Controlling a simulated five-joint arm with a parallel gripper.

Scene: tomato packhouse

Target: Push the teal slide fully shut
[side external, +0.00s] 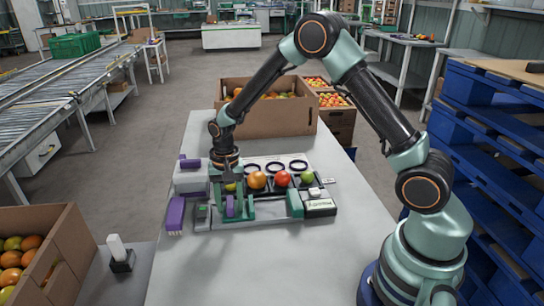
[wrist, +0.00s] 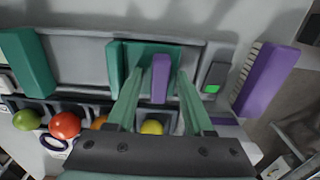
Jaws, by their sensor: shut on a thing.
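The teal slide (wrist: 115,62) sits on a grey track (wrist: 75,62), with an upright purple tab (wrist: 160,80) on it. In the wrist view, my gripper (wrist: 158,82) has one finger on each side of the purple tab and is shut on it. A bare stretch of track lies between the slide and a teal end block (wrist: 27,62). In the side view, my gripper (side external: 234,188) reaches down over the left part of the fixture, at the purple tab (side external: 230,206). The teal end block (side external: 295,204) stands to the right. My fingers partly hide the slide.
A purple block (side external: 176,215) stands at the fixture's left end, near a small green-lit panel (wrist: 215,77). Behind the track, a rack holds tomatoes, including a red one (side external: 282,179). A cardboard box (side external: 275,115) stands behind. The table front (side external: 250,270) is clear.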

